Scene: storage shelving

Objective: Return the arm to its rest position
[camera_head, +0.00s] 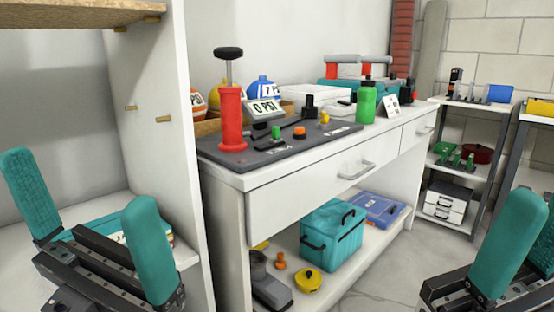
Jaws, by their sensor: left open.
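My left gripper (92,215) is at the lower left, with its two teal finger pads pointing up and spread wide apart. Nothing is between its fingers. It is in front of the white shelf unit (160,130), and a flat teal item (100,228) on a low shelf is partly hidden behind it. My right gripper (532,225) is at the lower right, cut by the picture edge. One teal pad shows fully and only a sliver of the other, so its opening is unclear.
A white workbench (310,192) holds a red pump (232,120), a green bottle (366,102) and several small parts. A teal toolbox (332,236) sits on its lower shelf. A rack (475,160) stands behind at right. The floor (385,265) before the bench looks clear.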

